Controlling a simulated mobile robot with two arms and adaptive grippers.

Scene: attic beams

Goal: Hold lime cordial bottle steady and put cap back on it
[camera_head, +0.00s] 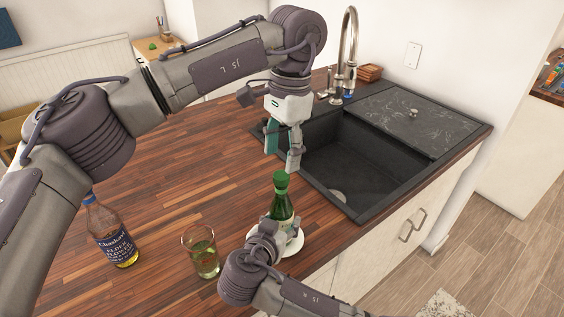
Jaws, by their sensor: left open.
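A green bottle (283,212) stands upright on a white saucer or plate (293,249) near the counter's front edge. A green cap (281,181) sits on top of its neck; how tightly it is seated cannot be seen. My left gripper (282,164) is open and empty just above the cap, with its fingers pointing down. My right gripper (276,235) is at the bottle's lower front and hides part of it. Its fingers are mostly hidden, so I cannot tell whether they close on the bottle.
A glass of pale green drink (201,252) stands left of the bottle. A dark-labelled elderflower bottle (110,235) is further left, partly behind my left arm. A black sink (343,165) with a tall tap (347,55) lies behind and to the right. The wooden counter's (190,175) middle is clear.

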